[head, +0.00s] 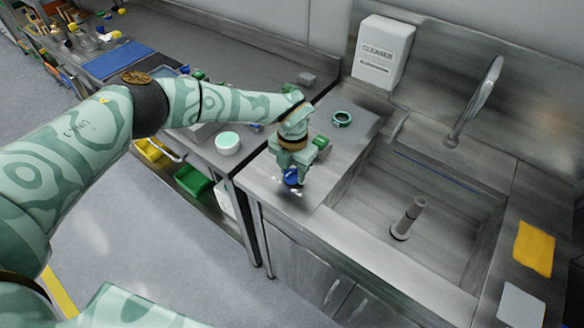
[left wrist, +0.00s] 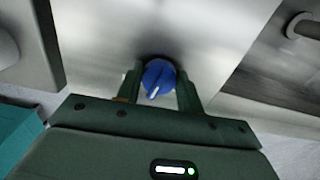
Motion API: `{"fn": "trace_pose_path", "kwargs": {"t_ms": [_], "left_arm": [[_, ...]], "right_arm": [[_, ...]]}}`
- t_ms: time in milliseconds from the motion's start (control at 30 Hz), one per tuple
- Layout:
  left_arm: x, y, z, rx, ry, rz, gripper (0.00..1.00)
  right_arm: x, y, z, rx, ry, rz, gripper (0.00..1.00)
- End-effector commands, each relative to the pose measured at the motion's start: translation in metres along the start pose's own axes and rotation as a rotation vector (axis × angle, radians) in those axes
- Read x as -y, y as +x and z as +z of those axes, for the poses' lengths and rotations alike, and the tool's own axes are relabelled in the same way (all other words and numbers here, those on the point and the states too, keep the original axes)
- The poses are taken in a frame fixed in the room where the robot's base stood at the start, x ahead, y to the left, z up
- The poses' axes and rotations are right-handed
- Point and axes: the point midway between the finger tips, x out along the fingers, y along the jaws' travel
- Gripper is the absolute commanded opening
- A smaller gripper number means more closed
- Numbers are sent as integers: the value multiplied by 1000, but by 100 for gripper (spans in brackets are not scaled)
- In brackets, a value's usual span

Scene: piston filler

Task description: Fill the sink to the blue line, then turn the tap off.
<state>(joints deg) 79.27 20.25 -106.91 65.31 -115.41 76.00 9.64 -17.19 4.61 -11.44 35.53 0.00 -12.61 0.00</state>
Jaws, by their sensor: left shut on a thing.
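My left gripper (head: 291,178) points down at the counter left of the sink, shut on a blue knob (left wrist: 158,76) with a white pointer mark. In the left wrist view the knob sits between the two fingers (left wrist: 160,88). The steel sink (head: 345,245) is to the right, with a thin blue line (head: 437,171) along its back wall. A grey upright pipe (head: 408,217) stands in the basin. The tap spout (head: 478,98) arches over the sink's back; I see no clear stream from it. I cannot tell the water level. My right gripper is not in view.
A white cleaner dispenser (head: 383,52) is on the back wall. A green ring (head: 342,118) lies on the counter behind my gripper. A white round tub (head: 228,143) stands on the left bench. A yellow cloth (head: 534,248) and a pale sheet (head: 521,306) lie right of the sink.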

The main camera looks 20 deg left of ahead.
Motion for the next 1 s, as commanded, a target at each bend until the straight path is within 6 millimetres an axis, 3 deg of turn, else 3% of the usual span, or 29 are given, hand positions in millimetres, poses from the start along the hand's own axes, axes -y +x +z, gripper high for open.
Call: {"fn": "trace_pose_path", "kwargs": {"t_ms": [500, 1000], "left_arm": [[2, -1, 0, 2, 429, 1, 14], [2, -1, 0, 2, 586, 1, 14]], "right_arm": [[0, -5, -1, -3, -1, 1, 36], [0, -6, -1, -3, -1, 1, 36]]}}
